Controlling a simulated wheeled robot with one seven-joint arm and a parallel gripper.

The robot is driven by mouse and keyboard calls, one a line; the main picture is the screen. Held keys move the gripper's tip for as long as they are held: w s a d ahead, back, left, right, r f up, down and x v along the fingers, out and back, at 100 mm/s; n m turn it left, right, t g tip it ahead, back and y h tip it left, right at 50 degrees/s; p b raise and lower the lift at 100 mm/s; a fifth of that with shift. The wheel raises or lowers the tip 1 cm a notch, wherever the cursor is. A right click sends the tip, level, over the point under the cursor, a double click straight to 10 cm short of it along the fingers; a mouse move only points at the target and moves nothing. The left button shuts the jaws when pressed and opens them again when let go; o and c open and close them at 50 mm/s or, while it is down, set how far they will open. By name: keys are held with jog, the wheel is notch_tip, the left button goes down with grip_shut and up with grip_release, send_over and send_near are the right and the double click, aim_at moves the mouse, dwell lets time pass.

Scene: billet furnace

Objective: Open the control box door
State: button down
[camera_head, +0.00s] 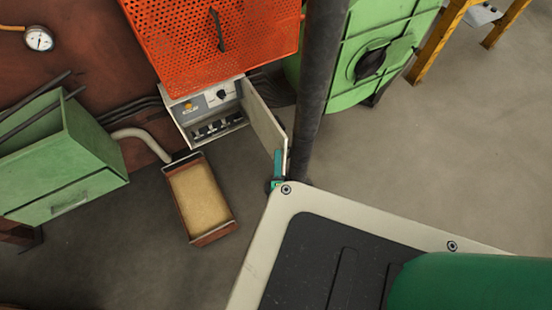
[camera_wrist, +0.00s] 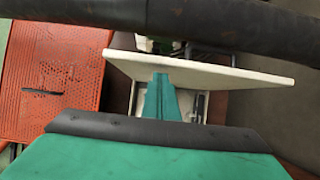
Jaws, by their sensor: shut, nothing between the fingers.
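The control box (camera_head: 208,112) is a pale box below the orange perforated guard, with knobs on its panel and a row of switches or terminals inside. Its door (camera_head: 262,122) stands swung out from the box's right side, so the inside shows. The door is also a pale slab across the middle of the wrist view (camera_wrist: 225,73). My gripper (camera_head: 278,158) is shut, with its teal fingers at the door's outer end. In the wrist view, its fingertips (camera_wrist: 160,78) overlap the door's lower edge. I cannot tell whether they touch it.
The orange perforated guard (camera_head: 218,40) hangs above the box. A dark vertical pole (camera_head: 318,90) stands just right of the door and crosses the top of the wrist view. A sand tray (camera_head: 200,196) lies on the floor below. Green machines stand left and right.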

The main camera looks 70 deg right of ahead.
dwell(0.4)
jog(key=v, duration=1.1)
jog(key=shift+w+a, duration=0.25)
jog(key=shift+a, duration=0.25)
